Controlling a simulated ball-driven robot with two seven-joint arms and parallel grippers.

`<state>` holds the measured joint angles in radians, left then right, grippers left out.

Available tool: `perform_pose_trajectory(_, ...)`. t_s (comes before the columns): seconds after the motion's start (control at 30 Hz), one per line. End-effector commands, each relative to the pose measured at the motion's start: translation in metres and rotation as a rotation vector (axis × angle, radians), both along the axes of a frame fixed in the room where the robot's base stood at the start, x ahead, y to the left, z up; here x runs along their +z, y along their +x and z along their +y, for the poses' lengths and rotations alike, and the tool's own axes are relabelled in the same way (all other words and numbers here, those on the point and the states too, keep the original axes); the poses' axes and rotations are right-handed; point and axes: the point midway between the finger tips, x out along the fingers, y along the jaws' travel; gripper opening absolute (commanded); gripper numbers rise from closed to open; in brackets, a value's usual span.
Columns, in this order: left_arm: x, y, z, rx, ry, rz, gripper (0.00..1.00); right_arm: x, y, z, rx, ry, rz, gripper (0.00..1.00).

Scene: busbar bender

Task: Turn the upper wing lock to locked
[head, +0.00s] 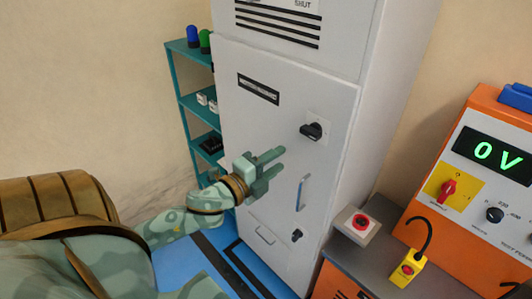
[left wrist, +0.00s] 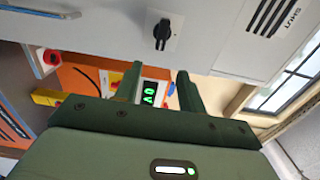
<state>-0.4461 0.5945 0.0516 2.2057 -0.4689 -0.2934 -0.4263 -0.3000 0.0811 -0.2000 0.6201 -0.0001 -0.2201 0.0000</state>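The upper wing lock (head: 312,131), a black knob on a pale square plate, is on the grey cabinet's door. Its wing lies roughly level across the door. In the left wrist view the upper wing lock (left wrist: 162,32) shows beyond the fingertips. My left gripper (head: 281,159) is open and empty, in front of the door, below and left of the lock in the head view. Its two fingers (left wrist: 160,68) stand apart in the left wrist view, with a gap to the lock. My right gripper is in neither view.
Below the lock are a door handle (head: 301,194) and a lower black knob (head: 297,235). At right stand a red button box (head: 359,224), a yellow pendant (head: 407,269) and an orange test unit (head: 455,235). A teal shelf (head: 186,72) stands left of the cabinet.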

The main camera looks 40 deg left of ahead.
Motion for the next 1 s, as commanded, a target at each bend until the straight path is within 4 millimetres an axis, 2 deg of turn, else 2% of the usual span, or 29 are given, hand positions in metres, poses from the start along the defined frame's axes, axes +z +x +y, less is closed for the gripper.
perform_pose_trajectory(0.1,-0.002,-0.018,0.001,0.001,-0.002,0.002,0.40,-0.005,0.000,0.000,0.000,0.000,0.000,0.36)
perform_pose_trajectory(0.23,0.000,-0.028,0.002,0.000,-0.001,0.000,0.40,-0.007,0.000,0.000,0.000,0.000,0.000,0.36)
perform_pose_trajectory(0.8,0.000,-0.029,0.002,0.000,0.000,0.000,0.40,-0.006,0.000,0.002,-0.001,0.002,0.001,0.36)
perform_pose_trajectory(0.9,0.000,-0.029,0.002,-0.002,-0.043,0.003,0.40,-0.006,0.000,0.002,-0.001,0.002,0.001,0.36)
perform_pose_trajectory(0.97,-0.018,-0.028,0.011,0.017,-0.097,0.046,0.40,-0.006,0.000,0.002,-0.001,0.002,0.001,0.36)
perform_pose_trajectory(1.0,-0.036,-0.028,0.019,0.036,-0.129,0.087,0.40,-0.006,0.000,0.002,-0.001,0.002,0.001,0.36)
